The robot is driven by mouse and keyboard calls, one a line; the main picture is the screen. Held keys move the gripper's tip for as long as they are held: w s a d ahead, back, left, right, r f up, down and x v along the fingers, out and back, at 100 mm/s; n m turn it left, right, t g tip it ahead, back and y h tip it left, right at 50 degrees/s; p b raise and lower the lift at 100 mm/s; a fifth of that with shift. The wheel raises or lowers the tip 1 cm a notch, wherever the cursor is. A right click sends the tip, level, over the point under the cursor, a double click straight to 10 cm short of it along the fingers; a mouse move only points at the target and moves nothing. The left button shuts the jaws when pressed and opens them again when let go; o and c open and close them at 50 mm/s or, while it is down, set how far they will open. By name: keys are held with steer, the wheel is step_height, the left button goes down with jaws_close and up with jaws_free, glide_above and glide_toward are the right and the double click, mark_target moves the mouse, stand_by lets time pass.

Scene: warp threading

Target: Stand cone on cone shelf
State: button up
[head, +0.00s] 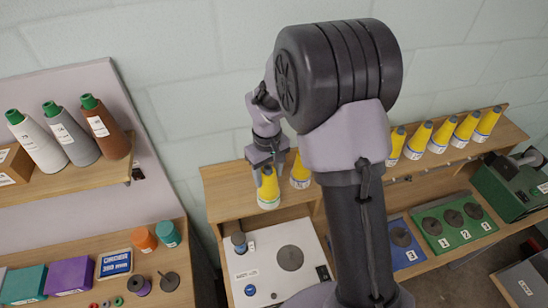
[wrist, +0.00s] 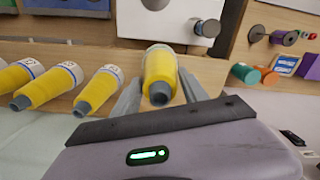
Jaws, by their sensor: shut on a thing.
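A yellow cone (head: 268,189) with a grey tip and a white band at its base stands upright at the left end of the cone shelf (head: 226,190). My gripper (head: 266,160) is above it, with its fingers around the cone's upper part. In the wrist view, the same cone (wrist: 160,75) is between my two fingers (wrist: 158,92), its grey tip toward the camera. Its base appears to be at the shelf board, but I cannot tell whether it bears on it. More yellow cones (head: 440,136) stand in a row to the right on the same shelf.
Another yellow cone (head: 300,171) stands close to the right of the held one. My arm hides the shelf's middle. A white scale-like box (head: 278,258) is below the shelf. White, grey and brown cones (head: 106,128) stand on a separate left shelf.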

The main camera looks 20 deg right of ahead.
steer(key=w+d+f, duration=0.1)
steer(key=w+f, duration=0.3)
steer(key=w, duration=0.3)
steer(key=shift+w+d+f+p, duration=0.15)
steer(key=shift+f+p, duration=0.15)
steer(key=shift+p, duration=0.05)
steer(key=o, duration=1.2)
steer(key=shift+r, duration=0.1)
